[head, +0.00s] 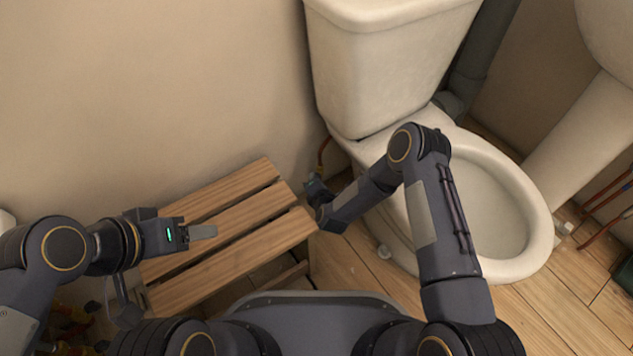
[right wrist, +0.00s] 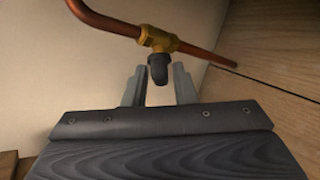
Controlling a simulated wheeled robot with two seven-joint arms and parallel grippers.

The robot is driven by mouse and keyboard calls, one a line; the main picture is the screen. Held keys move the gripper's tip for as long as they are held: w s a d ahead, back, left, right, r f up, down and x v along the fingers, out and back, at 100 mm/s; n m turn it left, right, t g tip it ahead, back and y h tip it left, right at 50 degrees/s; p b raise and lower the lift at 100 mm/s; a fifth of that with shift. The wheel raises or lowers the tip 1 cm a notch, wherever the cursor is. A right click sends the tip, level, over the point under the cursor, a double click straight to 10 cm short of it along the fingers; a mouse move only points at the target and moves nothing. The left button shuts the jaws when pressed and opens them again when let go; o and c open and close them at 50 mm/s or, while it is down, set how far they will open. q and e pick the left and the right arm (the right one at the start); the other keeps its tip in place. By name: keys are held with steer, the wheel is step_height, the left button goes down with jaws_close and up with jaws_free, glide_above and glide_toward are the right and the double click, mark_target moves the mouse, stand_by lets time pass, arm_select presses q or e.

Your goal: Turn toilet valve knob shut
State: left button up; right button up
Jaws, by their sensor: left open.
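The toilet valve shows in the right wrist view as a brass body on a copper pipe (right wrist: 205,52), with a dark knob (right wrist: 158,70) pointing toward my gripper. My right gripper (right wrist: 158,75) is open, with one finger on each side of the knob; I cannot tell whether either finger touches it. In the head view my right arm hides the knob, and only a short piece of pipe (head: 323,152) shows beside the toilet tank. My left gripper (head: 203,232) is open and empty over the wooden stool.
The white toilet (head: 385,75) stands right of the valve, close to my right arm. The slatted wooden stool (head: 225,255) stands left of it against the wall. A white pedestal (head: 585,125) is at the far right. Wooden floor lies bare before the toilet.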

steer(key=c, duration=0.3)
steer(key=shift+a+t, duration=0.1)
steer(key=shift+t, duration=0.2)
steer(key=m+t+y, duration=0.2)
steer(key=shift+s+d+f+y, duration=0.2)
steer(key=shift+f+y, duration=0.1)
steer(key=shift+f, duration=0.1)
steer(key=shift+c, duration=0.2)
steer(key=shift+w+f+m+t+y, duration=0.15)
steer(key=shift+m+t+y, duration=0.35)
steer(key=shift+m+t, duration=0.65)
steer(key=shift+m, duration=0.25)
steer(key=o, duration=0.8)
